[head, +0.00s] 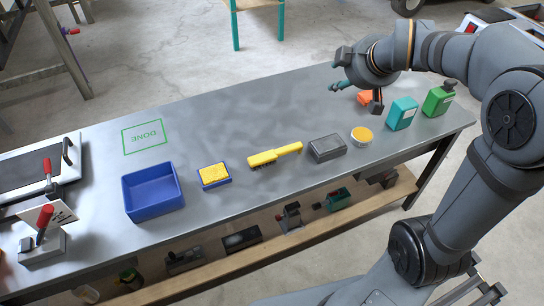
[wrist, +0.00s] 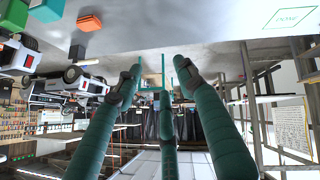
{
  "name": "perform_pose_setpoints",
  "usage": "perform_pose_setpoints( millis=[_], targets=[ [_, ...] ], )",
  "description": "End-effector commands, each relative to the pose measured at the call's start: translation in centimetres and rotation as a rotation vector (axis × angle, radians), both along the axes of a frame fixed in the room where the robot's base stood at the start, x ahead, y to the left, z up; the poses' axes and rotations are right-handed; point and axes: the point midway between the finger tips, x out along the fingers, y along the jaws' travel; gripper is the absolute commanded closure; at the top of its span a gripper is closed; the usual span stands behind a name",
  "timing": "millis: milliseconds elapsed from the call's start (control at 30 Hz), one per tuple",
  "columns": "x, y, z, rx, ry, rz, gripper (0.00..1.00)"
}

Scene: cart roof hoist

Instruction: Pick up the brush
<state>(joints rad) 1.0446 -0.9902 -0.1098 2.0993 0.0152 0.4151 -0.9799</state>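The yellow brush (head: 275,155) lies on the grey metal bench in the head view, bristles down, between a sponge on its left and a dark grey block on its right. My gripper (head: 357,94) is above the far right part of the bench, well to the right of and beyond the brush. Its green-padded fingers (wrist: 160,75) are spread with nothing between them in the wrist view. The brush does not show in the wrist view.
Along the bench (head: 230,125) are a blue tray (head: 153,211), yellow-blue sponge (head: 214,175), grey block (head: 327,148), round tin (head: 362,137), teal box (head: 402,114), green canister (head: 438,100) and orange item (head: 364,99). The green DONE outline (head: 144,137) is empty.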

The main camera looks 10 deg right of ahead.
Motion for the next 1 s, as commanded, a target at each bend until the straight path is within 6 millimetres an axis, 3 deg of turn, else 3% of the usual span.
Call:
perform_pose_setpoints(
  millis=[467,733,867,1000],
  targets=[
    [0.0,0.0,0.0,0.000,0.000,0.000,0.31],
    [0.0,0.1,-0.1,0.000,0.000,0.002,0.31],
    [0.3,0.2,-1.3,0.000,0.000,0.000,0.31],
    [0.7,-2.5,-4.4,0.004,0.043,-0.067,0.31]
  ],
)
